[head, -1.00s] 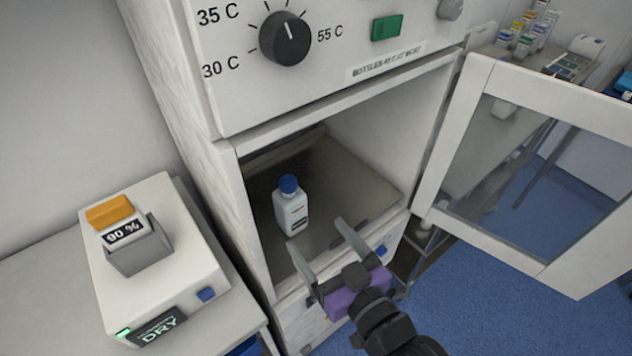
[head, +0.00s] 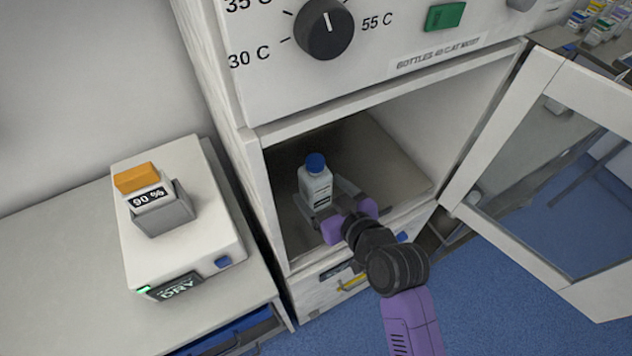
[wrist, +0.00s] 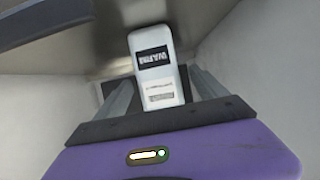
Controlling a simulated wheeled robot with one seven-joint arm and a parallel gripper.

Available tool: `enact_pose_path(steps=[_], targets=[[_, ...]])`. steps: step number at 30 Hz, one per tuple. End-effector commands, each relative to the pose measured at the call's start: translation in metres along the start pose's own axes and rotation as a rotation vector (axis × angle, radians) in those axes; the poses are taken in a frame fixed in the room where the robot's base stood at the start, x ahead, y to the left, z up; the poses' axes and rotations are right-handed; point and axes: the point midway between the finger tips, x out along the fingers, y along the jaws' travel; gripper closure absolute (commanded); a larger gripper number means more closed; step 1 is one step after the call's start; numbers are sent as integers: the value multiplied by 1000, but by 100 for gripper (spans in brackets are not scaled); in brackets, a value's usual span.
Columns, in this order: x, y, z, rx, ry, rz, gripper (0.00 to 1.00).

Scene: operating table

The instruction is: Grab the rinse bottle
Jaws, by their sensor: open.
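The rinse bottle (head: 316,185) is white with a blue cap and a dark label band. It stands upright inside the open warming cabinet. In the wrist view the bottle (wrist: 156,68) shows in the gap between my two fingers. My gripper (head: 327,200) has a purple body and grey fingers. It reaches into the cabinet from the front right, with a finger on either side of the bottle's lower part. The fingers are open; whether either one touches the bottle I cannot tell. Part of the bottle's base is hidden by the gripper.
The cabinet (head: 262,190) walls and ceiling surround the arm. Its glazed door (head: 545,90) stands open to the right. A white dry-block device (head: 130,235) with a 90 % block sits on the left counter (head: 60,260). Blue floor is free at lower right.

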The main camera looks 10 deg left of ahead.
Motion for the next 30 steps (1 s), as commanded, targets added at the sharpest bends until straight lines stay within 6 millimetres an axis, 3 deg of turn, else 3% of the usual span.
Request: enact_pose_path(steps=[7, 17, 27, 29, 30], targets=[[30, 2, -3, 0, 0, -1, 18], [34, 2, -2, 0, 1, 1, 20], [33, 2, -2, 0, 1, 1, 87], [33, 2, -2, 0, 1, 1, 99], [33, 2, -2, 0, 1, 1, 100]])
